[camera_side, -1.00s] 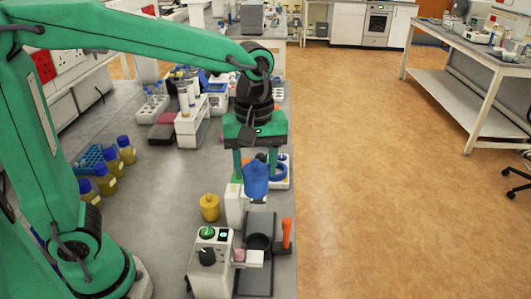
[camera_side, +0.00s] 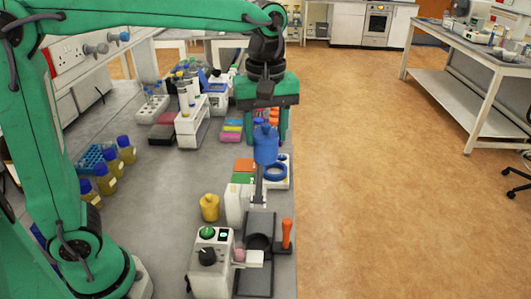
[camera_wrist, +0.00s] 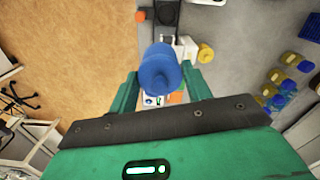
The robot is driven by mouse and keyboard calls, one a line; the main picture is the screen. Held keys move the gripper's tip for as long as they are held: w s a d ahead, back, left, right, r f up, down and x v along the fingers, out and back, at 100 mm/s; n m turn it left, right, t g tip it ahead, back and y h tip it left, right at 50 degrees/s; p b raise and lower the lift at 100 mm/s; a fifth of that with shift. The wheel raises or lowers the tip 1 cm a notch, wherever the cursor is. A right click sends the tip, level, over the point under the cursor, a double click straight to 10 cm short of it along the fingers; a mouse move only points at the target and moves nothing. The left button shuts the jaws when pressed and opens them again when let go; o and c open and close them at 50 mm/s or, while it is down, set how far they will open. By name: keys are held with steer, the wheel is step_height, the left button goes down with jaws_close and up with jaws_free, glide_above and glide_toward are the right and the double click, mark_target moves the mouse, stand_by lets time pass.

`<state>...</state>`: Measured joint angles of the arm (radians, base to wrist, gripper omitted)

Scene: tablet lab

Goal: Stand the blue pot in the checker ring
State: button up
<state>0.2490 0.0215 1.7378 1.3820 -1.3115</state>
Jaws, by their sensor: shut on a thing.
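The blue pot (camera_side: 266,148) is upright between the fingers of my gripper (camera_side: 264,138), raised above the bench. It also shows in the wrist view (camera_wrist: 158,75), where my gripper (camera_wrist: 160,80) has a finger on each side of it. My gripper is shut on it. A dark round ring (camera_side: 258,242), which looks like the checker ring, sits on a dark plate nearer the side camera, below the pot. I see nothing standing in the ring.
A white unit with a black knob (camera_side: 210,262) stands left of the ring, and an orange handle (camera_side: 287,234) right of it. A grey post (camera_side: 258,187) shows below the pot. A yellow pot (camera_side: 209,207) stands left.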

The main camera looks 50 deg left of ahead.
steer(key=w+a+n, duration=0.2)
steer(key=w+a, duration=0.4)
steer(key=w, duration=0.3)
steer(key=n, duration=0.3)
glide_above(274, 173)
steer(key=f, duration=0.1)
step_height(274, 173, down, 14)
steer(key=shift+f, duration=3)
steer(key=shift+f, duration=0.4)
stand_by(0.3)
stand_by(0.5)
steer(key=o, duration=1)
steer(key=shift+o, duration=0.5)
